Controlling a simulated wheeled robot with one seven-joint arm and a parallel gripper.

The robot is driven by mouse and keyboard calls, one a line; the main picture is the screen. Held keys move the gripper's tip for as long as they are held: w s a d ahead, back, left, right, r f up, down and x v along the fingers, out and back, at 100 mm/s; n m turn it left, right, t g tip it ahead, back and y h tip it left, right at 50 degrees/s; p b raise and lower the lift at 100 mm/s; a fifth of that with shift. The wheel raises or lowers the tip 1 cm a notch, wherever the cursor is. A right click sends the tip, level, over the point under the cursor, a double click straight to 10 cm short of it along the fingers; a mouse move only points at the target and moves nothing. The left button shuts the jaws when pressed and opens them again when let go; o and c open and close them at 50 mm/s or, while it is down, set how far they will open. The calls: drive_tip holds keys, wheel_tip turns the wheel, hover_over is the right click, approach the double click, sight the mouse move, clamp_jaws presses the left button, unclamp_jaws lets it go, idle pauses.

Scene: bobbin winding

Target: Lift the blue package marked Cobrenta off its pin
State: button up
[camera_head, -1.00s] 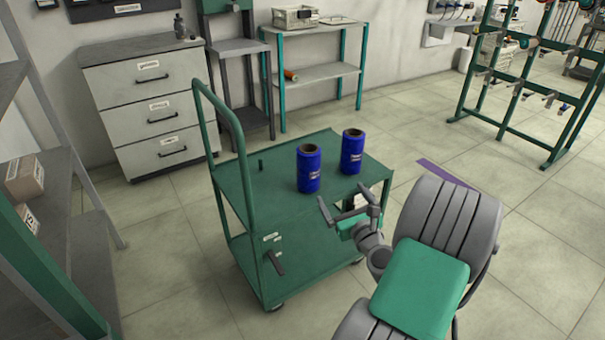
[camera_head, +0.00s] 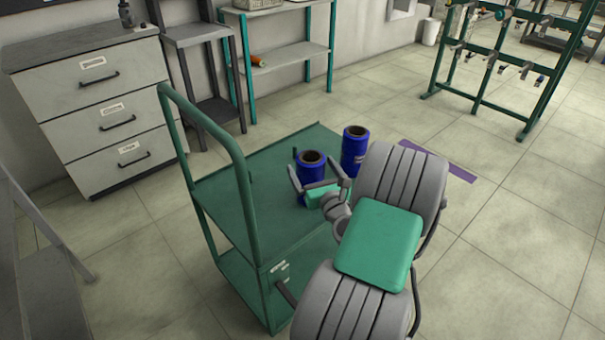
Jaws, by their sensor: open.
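Two blue cylindrical packages with dark hollow tops stand upright on the top shelf of the green cart (camera_head: 232,205). The nearer package (camera_head: 311,161) is on the left, and the farther package (camera_head: 355,146) is on the right. Their labels are too small or hidden to read, so I cannot tell which says Cobrenta. My gripper (camera_head: 312,166) is open, with its fingers on either side of the nearer package as seen here. I cannot tell whether they touch it. My gripper hides that package's lower part. The pins under both packages are hidden.
The cart's tall green handle (camera_head: 237,155) rises on the left. A grey drawer cabinet (camera_head: 95,125) and a shelf unit (camera_head: 290,68) stand behind. A green rack (camera_head: 490,70) is at the back right. Floor is free on the right, with a purple strip (camera_head: 437,160).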

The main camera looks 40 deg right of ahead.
sight(307, 156)
drive_tip(key=x, duration=0.6)
drive_tip(key=shift+d+f, duration=0.15)
drive_tip(key=shift+d, duration=0.25)
drive_tip(key=shift+c, duration=0.3)
drive_tip(key=c, duration=2)
